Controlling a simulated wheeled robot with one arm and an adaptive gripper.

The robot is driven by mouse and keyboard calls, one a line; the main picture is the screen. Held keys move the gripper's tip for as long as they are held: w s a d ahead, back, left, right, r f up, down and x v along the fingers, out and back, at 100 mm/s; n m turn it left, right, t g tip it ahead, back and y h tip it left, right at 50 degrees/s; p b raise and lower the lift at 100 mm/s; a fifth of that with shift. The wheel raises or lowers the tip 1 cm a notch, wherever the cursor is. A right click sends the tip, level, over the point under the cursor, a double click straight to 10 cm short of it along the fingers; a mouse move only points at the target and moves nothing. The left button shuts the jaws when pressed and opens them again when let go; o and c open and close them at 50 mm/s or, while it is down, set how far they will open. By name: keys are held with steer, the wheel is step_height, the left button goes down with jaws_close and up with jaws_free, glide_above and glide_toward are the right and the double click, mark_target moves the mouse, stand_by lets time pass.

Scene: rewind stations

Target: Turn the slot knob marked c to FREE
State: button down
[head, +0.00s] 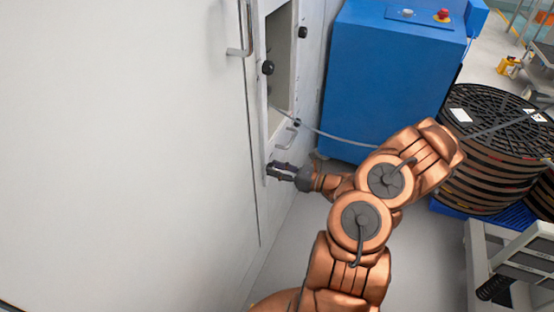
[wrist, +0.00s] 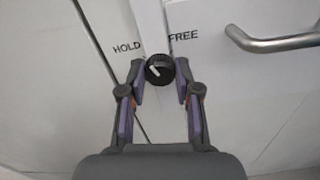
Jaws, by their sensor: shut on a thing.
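The black round slot knob (wrist: 160,70) sits on the pale cabinet panel in the wrist view. A short white mark shows on the left part of its face, roughly toward the HOLD side; its exact angle is hard to tell. The word HOLD (wrist: 127,47) is printed up and left of the knob, and FREE (wrist: 183,37) up and right. My gripper (wrist: 161,73) has its two fingers on either side of the knob, shut on it. In the head view my gripper (head: 271,169) is at the panel's lower part, and its fingers hide most of the knob. No letter c is readable.
A metal bar handle (wrist: 275,42) stands right of FREE. Other black knobs (head: 267,68) and a small handle (head: 286,136) are higher on the panel. A blue cabinet (head: 385,80) stands behind, with stacked black reels (head: 495,150) at right. Grey floor beside the panel is clear.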

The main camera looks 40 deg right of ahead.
steer(key=m+p, duration=0.2)
steer(key=p, duration=0.1)
steer(key=shift+r+m+p, duration=0.3)
steer(key=m+p, duration=0.3)
steer(key=shift+f+m, duration=0.15)
steer(key=shift+m, duration=0.15)
steer(key=m+p, duration=0.2)
steer(key=m, duration=0.1)
steer(key=shift+d+f, duration=0.1)
steer(key=shift+f, duration=0.05)
steer(key=shift+w+f+m+p, duration=0.1)
steer(key=shift+m+p, duration=0.55)
steer(key=shift+m, duration=1.55)
steer(key=c, duration=0.8)
jaws_free()
